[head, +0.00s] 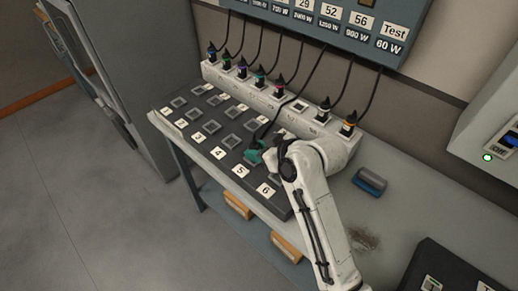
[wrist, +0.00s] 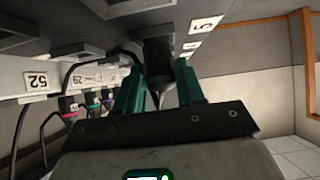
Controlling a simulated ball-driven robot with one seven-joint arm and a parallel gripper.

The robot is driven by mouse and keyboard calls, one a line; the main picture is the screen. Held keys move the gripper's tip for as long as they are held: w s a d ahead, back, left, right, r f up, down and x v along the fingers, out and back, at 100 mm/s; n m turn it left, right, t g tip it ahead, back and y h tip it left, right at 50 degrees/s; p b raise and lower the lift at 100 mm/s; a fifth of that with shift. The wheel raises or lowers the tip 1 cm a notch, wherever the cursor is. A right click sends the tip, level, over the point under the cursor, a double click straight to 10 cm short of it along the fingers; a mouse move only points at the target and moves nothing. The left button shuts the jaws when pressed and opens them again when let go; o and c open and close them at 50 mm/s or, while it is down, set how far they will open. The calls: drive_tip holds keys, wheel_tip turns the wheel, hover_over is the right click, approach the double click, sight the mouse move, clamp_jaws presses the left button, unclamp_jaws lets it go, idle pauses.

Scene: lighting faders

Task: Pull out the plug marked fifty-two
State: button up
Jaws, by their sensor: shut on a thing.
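My gripper (head: 256,156) has teal fingers and is over the dark sloped board (head: 219,152), close to the label 5 (head: 240,170). In the wrist view the fingers (wrist: 158,85) are shut on a black plug (wrist: 157,50), right at the board beside the label 5 (wrist: 207,24). I cannot tell whether it sits in a socket there or is only held close. A black cable (head: 301,76) runs from the overhead panel down toward my gripper. No marking is readable on the held plug.
A white socket strip (head: 285,107) behind the board holds several plugs with coloured bands and cables; one place (head: 300,106) is bare. A blue block (head: 369,181) lies on the bench to the right. A dark box (head: 450,270) stands at the lower right.

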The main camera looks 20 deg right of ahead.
drive_tip(key=shift+r, duration=0.1)
drive_tip(key=shift+c, duration=1.1)
drive_tip(key=shift+r+p, duration=0.25)
drive_tip(key=shift+p, duration=0.05)
drive_tip(key=shift+r+p, duration=2.1)
